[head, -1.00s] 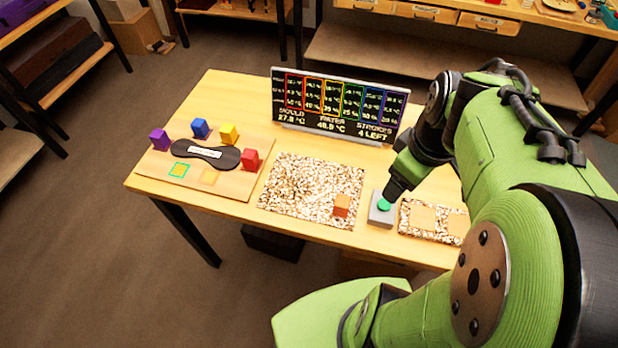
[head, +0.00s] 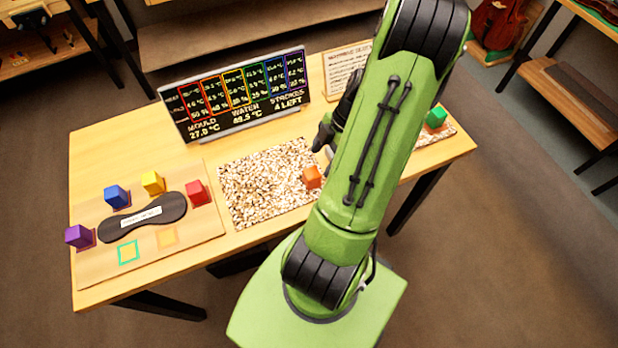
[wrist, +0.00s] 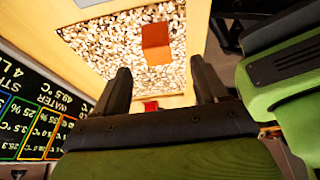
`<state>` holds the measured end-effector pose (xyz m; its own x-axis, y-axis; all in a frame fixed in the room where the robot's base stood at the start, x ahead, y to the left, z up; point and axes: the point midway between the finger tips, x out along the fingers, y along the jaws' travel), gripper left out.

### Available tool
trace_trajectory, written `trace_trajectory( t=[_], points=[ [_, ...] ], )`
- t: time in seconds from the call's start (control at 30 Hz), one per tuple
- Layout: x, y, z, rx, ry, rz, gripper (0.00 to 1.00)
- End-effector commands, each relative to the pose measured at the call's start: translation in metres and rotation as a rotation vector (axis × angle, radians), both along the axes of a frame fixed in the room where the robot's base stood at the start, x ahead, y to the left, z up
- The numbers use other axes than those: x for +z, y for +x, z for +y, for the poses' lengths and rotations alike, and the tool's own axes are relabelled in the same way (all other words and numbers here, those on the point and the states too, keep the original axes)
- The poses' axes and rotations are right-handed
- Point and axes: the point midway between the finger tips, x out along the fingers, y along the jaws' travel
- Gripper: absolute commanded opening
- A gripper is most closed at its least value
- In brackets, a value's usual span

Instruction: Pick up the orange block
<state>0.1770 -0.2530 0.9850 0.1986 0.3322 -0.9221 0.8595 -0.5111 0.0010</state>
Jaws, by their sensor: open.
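The orange block (head: 312,177) sits on the speckled chip mat (head: 258,190), near its right side. It also shows in the wrist view (wrist: 156,44), ahead of my fingers and apart from them. My gripper (wrist: 163,82) is open and empty, with its two dark fingers spread either side of the line to the block. In the head view my gripper (head: 322,140) is partly hidden behind my arm, above the table just beyond the block.
A wooden board (head: 190,242) at left holds purple, blue, yellow and red blocks around a dark template (head: 118,231). A display panel (head: 235,98) stands behind the mat. A green block (head: 436,117) sits at the right on a second speckled patch.

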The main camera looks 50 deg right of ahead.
Motion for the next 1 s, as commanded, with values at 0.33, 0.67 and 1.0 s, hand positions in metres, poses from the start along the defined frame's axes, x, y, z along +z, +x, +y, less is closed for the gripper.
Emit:
trace_trajectory(
  t=[0.33,0.67,1.0],
  points=[
    [-0.053,0.014,0.021,0.002,0.005,0.001,0.72],
    [-0.084,0.022,0.031,0.001,-0.001,0.001,0.72],
    [-0.083,0.022,0.031,0.0,-0.002,0.001,0.36]
  ],
)
